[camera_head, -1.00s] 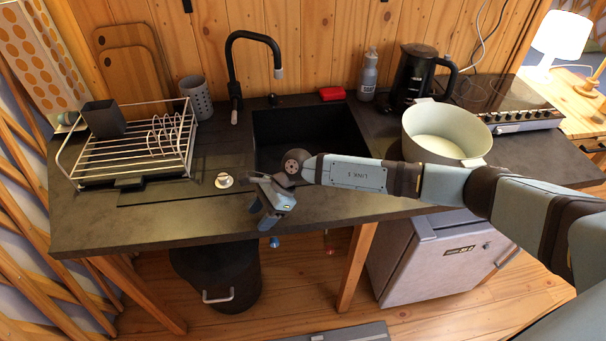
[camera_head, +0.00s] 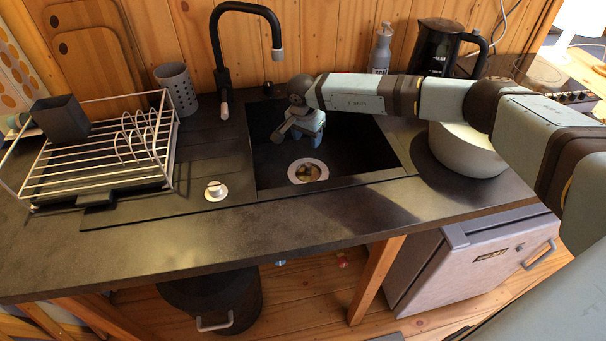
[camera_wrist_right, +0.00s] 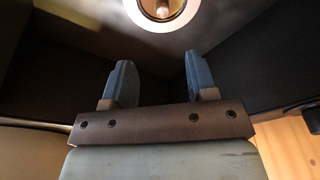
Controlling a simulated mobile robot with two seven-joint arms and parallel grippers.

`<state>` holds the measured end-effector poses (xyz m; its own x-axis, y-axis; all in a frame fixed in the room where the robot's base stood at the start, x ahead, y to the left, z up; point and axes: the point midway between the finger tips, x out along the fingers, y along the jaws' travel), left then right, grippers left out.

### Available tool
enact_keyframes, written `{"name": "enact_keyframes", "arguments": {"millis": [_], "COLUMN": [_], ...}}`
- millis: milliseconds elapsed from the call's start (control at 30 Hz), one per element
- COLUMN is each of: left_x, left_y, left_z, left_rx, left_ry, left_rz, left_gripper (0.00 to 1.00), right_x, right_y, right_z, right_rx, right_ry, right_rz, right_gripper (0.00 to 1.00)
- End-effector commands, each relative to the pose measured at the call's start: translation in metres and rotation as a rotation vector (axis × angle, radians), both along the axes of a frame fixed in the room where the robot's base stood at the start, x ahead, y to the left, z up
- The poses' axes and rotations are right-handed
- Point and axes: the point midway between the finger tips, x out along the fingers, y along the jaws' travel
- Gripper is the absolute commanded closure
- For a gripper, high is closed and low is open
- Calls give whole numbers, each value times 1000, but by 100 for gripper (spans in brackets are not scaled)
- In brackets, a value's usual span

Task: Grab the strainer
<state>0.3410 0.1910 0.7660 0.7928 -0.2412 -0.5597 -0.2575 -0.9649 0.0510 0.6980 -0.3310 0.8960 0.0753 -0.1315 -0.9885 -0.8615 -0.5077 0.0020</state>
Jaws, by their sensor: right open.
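A small round metal piece with a raised knob, which looks like the strainer (camera_head: 215,191), lies on the counter left of the sink in the head view. A pale round drain ring (camera_head: 308,171) with a mottled centre is in the sink floor. A bright ring with a knob-like centre, apparently this drain (camera_wrist_right: 163,12), shows at the top of the right wrist view. My right gripper (camera_head: 298,137) is over the sink, behind the drain ring in the head view. Its two fingers (camera_wrist_right: 157,76) are apart and empty in the wrist view. My left gripper is not in view.
The black sink (camera_head: 355,150) has raised walls around my right gripper. The black faucet (camera_head: 222,60) stands behind it. A wire dish rack (camera_head: 95,165) is at left. A large pale pot (camera_head: 465,155) stands right of the sink, below my right arm. The front counter strip is clear.

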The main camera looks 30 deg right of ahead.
Motion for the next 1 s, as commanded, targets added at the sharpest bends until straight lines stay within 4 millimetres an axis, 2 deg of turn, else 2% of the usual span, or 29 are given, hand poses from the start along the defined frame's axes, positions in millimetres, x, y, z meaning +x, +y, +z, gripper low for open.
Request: {"name": "enact_keyframes", "arguments": {"millis": [167,400,500,733,1000], "left_x": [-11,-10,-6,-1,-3], "left_y": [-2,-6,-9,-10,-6], "left_z": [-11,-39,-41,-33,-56], "left_rx": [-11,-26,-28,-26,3], "left_ry": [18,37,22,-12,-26], "left_rz": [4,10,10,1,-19], "left_gripper": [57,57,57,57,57], "right_x": [1,4,6,8,13], "right_y": [-1,-6,-8,-10,-11], "right_z": [-15,-63,-80,-94,-134], "right_rx": [1,2,3,4,3], "right_ry": [0,1,1,0,1], "right_rz": [-1,-1,-1,-1,-1], "right_gripper": [48,48,48,48,48]}}
